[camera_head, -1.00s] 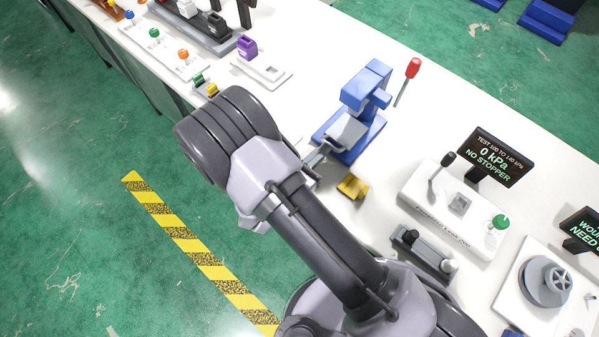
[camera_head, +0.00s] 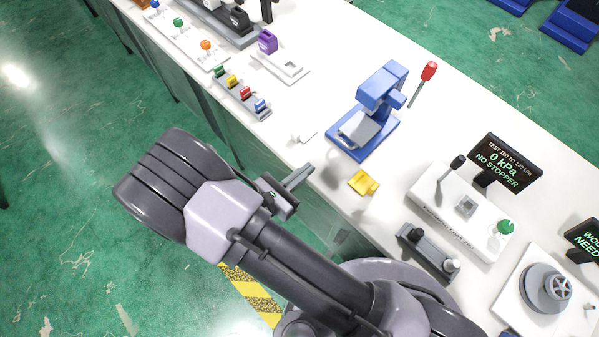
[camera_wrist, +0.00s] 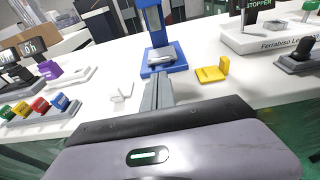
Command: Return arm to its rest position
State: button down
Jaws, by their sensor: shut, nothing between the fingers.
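My gripper (camera_head: 298,176) is at the table's front edge in the head view, in front of the blue press. Its fingers are together with nothing between them. In the wrist view the shut fingers (camera_wrist: 158,92) point toward the blue press (camera_wrist: 163,56). My arm is bent, with its elbow out over the green floor at the left. The blue press with its red-knobbed lever also shows in the head view (camera_head: 381,98) and stands apart from the gripper.
The white table (camera_head: 318,90) runs diagonally. Near the gripper are a yellow bracket (camera_head: 363,182), a small white piece (camera_head: 304,137) and a rack of coloured blocks (camera_head: 241,92). A pressure tester (camera_head: 462,205) stands to the right. The floor at left is clear.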

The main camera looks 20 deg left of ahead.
jog(key=s+d+r+m+g+b, duration=0.1)
jog(key=d+r+m+g+b, duration=0.1)
jog(key=d+r+m+g, duration=0.7)
jog(key=s+d+r+m+g+b, duration=0.15)
jog(key=d+r+m+g, duration=0.35)
jog(key=d+m, duration=0.65)
jog(key=s+d+r+m+t+y+b, duration=0.1)
jog(key=r+m+t+y, duration=0.1)
jog(key=r+m+y, duration=0.2)
jog(key=s+d+r+m+t+y+b, duration=0.1)
jog(key=s+r+m+t+y, duration=0.1)
jog(key=r+m, duration=0.4)
jog(key=m+t+y, duration=0.1)
jog(key=m, duration=0.4)
jog(key=shift+s+y, duration=0.25)
jog(key=shift+y, duration=0.15)
jog(key=shift+a+m, duration=0.1)
jog(key=shift+m, duration=0.15)
